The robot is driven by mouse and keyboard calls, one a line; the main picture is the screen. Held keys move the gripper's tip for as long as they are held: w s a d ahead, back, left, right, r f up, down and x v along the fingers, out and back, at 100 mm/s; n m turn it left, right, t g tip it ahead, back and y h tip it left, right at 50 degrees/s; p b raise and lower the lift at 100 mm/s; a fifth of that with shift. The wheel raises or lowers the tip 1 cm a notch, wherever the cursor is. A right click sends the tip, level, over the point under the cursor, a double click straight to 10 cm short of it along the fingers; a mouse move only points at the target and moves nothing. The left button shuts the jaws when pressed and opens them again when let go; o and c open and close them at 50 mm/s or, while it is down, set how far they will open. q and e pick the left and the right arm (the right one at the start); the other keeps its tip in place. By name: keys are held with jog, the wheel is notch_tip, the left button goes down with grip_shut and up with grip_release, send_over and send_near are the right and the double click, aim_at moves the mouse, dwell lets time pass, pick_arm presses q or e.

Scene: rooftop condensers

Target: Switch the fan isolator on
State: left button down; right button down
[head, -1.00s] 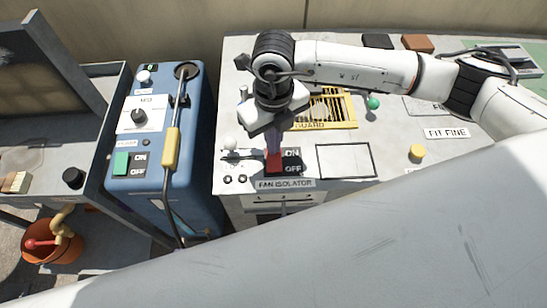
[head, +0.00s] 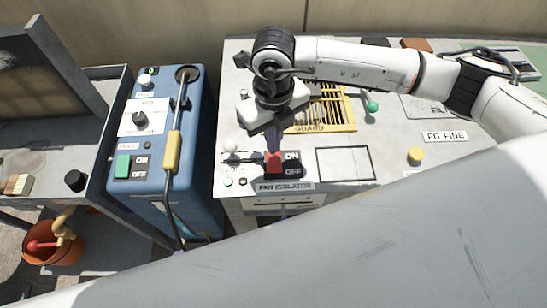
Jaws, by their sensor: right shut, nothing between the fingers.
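The fan isolator is a red rocker (head: 273,162) on a black plate marked ON and OFF, near the front edge of the grey bench. Its label (head: 285,187) reads FAN ISOLATOR. My right gripper (head: 274,146) points down just behind the rocker, close to its far end, with its fingers shut and empty. I cannot tell whether the fingertips touch the rocker. My left gripper is out of view.
A yellow guard grille (head: 330,112) lies behind my gripper. An outlined rectangle (head: 345,164) at right is empty.

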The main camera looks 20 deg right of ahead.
aim_at(274, 156)
notch_tip(274, 156, up, 5)
jog(key=shift+f+p, duration=0.2)
jog(key=shift+p, duration=0.95)
